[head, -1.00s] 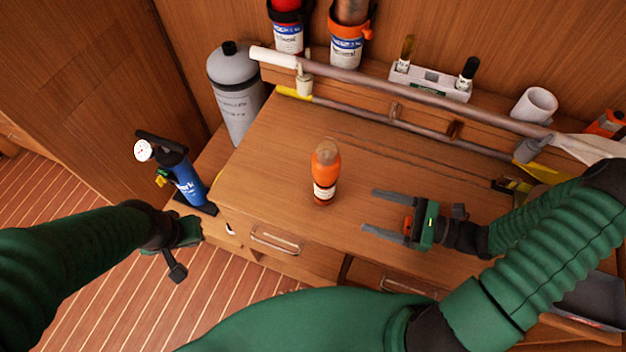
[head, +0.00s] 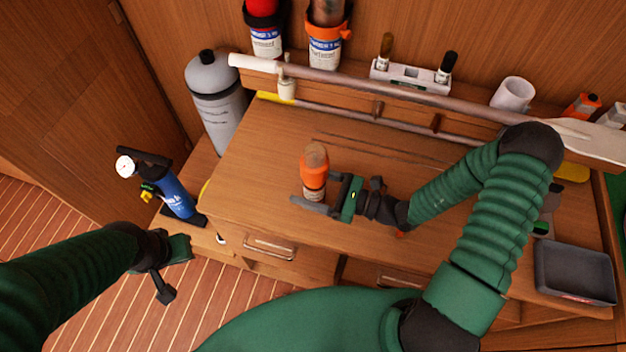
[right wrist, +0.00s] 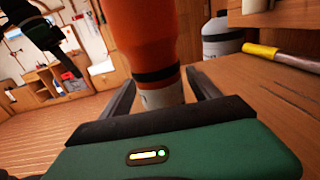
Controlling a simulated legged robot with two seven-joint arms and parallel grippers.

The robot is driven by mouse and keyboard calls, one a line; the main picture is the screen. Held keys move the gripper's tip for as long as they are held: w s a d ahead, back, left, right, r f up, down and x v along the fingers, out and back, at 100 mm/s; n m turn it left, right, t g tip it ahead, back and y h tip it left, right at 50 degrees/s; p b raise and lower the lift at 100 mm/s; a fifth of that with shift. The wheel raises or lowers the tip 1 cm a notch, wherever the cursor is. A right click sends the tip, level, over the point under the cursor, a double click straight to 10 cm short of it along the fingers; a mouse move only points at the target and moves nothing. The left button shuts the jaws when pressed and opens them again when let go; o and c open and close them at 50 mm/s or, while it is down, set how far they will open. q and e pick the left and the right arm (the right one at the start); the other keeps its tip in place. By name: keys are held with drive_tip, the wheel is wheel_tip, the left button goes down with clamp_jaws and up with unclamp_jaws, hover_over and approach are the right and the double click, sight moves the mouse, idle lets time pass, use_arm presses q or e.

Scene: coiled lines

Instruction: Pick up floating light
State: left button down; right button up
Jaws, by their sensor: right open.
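The floating light (head: 314,168), orange with a pale top and a white label band low down, stands upright on the wooden desk top. My right gripper (head: 318,193) is at the light, coming from the right, with its fingers reaching to either side of the light's lower part. In the right wrist view the light (right wrist: 146,45) stands between the two open fingers (right wrist: 160,92); contact cannot be told. My left gripper (head: 168,268) is low at the left, over the floor and away from the light; its finger opening is not clear.
A blue pump (head: 174,188) and a grey cylinder (head: 216,100) stand left of the desk top. A long pole (head: 400,97) runs along the back. A white cup (head: 512,93) is behind it, and a dark tray (head: 575,273) lies at the right. The desk around the light is mostly clear.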

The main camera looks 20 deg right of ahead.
drive_tip(key=shift+x, duration=0.75)
drive_tip(key=shift+w+d, duration=0.1)
drive_tip(key=shift+d, duration=0.15)
drive_tip(key=shift+c, duration=0.2)
drive_tip(key=shift+c, duration=1.2)
drive_tip(key=shift+a, duration=0.1)
clamp_jaws()
